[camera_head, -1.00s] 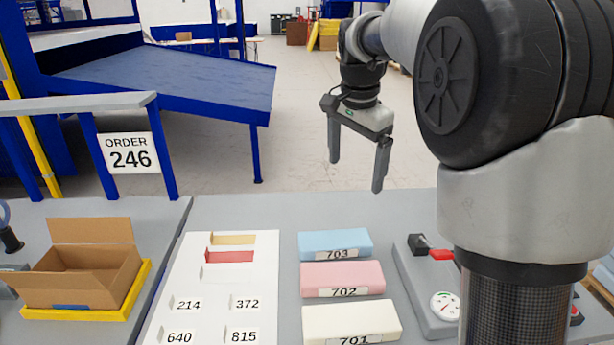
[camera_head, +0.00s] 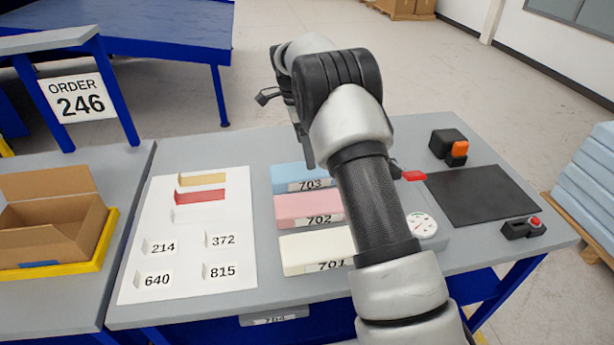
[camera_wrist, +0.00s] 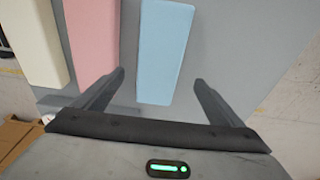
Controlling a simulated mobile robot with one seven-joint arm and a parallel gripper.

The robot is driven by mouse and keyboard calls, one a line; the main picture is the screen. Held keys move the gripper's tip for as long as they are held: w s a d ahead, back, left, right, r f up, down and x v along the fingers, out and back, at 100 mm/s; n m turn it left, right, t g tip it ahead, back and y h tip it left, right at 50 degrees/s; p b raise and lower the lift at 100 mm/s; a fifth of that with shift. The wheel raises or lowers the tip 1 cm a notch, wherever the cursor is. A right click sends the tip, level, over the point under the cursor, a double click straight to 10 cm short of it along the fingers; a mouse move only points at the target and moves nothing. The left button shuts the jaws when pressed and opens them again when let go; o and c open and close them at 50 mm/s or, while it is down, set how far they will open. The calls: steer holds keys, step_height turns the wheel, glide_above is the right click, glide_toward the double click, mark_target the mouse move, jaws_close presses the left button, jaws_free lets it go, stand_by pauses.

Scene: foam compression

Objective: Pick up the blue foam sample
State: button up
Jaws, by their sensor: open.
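The blue foam sample (camera_head: 297,176), a flat block labelled 703, lies on the grey table at the far end of a row of three. In the wrist view the blue foam sample (camera_wrist: 162,48) lies between the lines of my two fingers, a little ahead of the tips. My gripper (camera_wrist: 158,77) is open and empty. In the head view my arm hides most of the gripper, with one finger showing beside the blue sample. The height of the fingers above the table is hard to tell.
The pink foam (camera_head: 306,211) labelled 702 sits close beside the blue one, then the cream foam (camera_head: 308,252) labelled 701. A gauge device (camera_head: 424,226) and a dark mat (camera_head: 482,195) lie right. A white card (camera_head: 240,268) and a cardboard box (camera_head: 50,236) are left.

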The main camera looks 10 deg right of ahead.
mark_target(307, 171)
steer(key=f, duration=0.3)
steer(key=shift+d+f, duration=0.25)
steer(key=shift+d, duration=0.05)
steer(key=shift+s+f, duration=0.15)
steer(key=shift+f, duration=2.6)
steer(key=shift+c, duration=0.2)
steer(key=c, duration=1.1)
